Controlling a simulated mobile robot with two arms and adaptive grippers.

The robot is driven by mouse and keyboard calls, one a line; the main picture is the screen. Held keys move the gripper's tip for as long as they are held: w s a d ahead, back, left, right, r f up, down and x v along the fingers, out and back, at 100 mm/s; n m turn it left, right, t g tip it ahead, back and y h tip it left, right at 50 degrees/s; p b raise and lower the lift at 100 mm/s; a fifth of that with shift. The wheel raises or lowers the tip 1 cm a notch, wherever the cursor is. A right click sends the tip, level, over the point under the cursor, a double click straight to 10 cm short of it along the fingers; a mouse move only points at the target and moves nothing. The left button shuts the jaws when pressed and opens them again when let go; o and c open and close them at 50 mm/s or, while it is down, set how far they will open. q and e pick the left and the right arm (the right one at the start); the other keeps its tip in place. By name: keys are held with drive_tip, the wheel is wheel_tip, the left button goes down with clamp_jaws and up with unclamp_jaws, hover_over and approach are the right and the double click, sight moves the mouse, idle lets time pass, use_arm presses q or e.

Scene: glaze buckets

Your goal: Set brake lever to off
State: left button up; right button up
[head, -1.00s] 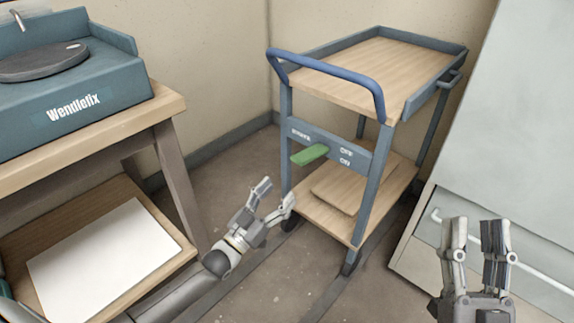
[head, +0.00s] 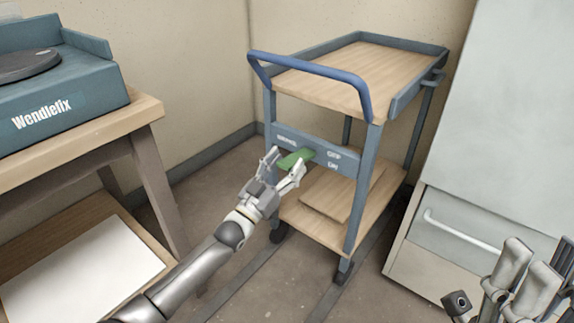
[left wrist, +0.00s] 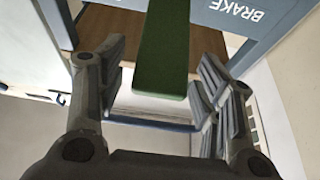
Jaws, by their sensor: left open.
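The green brake lever (head: 297,158) sticks out from the blue-grey front panel (head: 343,161) of a cart. The panel reads BRAKE at left, with OFF above ON at right. I cannot tell which label the lever is set to. My left gripper (head: 284,167) is open at the lever's outer end. In the left wrist view the lever (left wrist: 162,50) lies between the two open fingers (left wrist: 162,88), with gaps on both sides. The jaws are not closed on it. My right gripper (head: 530,275) is open and empty at the lower right, far from the lever, partly cut off.
The cart has a blue handle (head: 315,72) above the panel and a lower shelf (head: 310,225) with a board on it. A wooden table (head: 80,135) with a Wendlefix machine (head: 60,100) stands left. A pale cabinet (head: 500,120) stands right. Floor before the cart is clear.

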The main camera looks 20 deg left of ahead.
use_arm(q)
drive_tip(key=shift+w+d+r, duration=0.15)
drive_tip(key=shift+w, duration=0.2)
clamp_jaws()
idle(0.3)
